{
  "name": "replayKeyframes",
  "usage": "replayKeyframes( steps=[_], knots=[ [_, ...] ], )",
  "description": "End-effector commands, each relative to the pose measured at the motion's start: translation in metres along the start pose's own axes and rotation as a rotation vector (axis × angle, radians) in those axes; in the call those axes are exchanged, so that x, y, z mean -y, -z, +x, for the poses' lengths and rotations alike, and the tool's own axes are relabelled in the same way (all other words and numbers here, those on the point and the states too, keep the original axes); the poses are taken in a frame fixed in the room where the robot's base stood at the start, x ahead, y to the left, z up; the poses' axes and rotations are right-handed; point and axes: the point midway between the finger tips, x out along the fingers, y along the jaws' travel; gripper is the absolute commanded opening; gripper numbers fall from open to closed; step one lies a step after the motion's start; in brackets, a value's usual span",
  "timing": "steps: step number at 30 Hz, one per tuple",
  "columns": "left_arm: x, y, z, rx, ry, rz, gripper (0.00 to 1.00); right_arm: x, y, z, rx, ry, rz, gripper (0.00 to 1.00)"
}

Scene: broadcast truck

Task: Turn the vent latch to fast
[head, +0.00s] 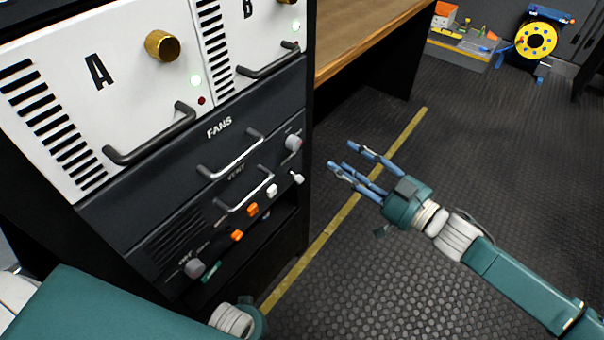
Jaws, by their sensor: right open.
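The dark rack unit marked FANS (219,127) has a lower panel with a small VENT label (236,172). A grey knob (293,142) sits at the upper right of this unit, and another grey knob (195,267) at the lower left has small markings beside it. I cannot read the markings well enough to tell which knob is the vent latch or its setting. My right gripper (340,154) is open and empty, right of the rack, apart from the knobs, with its blue fingers pointing left.
White units A (97,70) and B (247,10) with bar handles sit above. Orange (252,209) and white controls stick out low on the rack. A wooden desk (375,35) is behind. A yellow floor line and open dark floor (480,150) lie to the right.

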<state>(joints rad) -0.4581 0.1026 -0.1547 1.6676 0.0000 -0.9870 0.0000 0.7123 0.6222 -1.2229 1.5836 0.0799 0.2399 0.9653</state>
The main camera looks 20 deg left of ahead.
Motion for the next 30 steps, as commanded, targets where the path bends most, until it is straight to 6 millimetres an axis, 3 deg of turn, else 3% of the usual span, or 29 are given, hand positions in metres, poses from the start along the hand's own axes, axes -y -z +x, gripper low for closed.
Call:
replayKeyframes(
  steps=[1, 3, 8, 21, 30],
  knots=[
    [0.000, 0.002, 0.010, -0.007, 0.001, -0.001, 0.00, 0.010, -0.008, -0.001, -0.001, 0.040, 0.001, 0.46],
    [0.000, 0.005, 0.008, -0.010, 0.001, -0.001, 0.00, 0.023, -0.007, -0.002, 0.000, 0.079, 0.013, 0.46],
    [0.001, 0.009, 0.001, -0.013, 0.002, -0.002, 0.00, 0.035, -0.003, 0.003, 0.001, 0.109, 0.025, 0.46],
    [0.002, 0.025, -0.031, -0.033, 0.004, -0.005, 0.00, 0.043, -0.003, 0.080, 0.000, 0.107, 0.023, 0.46],
    [0.003, 0.030, -0.045, -0.038, 0.005, -0.007, 0.00, 0.044, -0.003, 0.104, 0.001, 0.105, 0.025, 0.46]
  ],
)
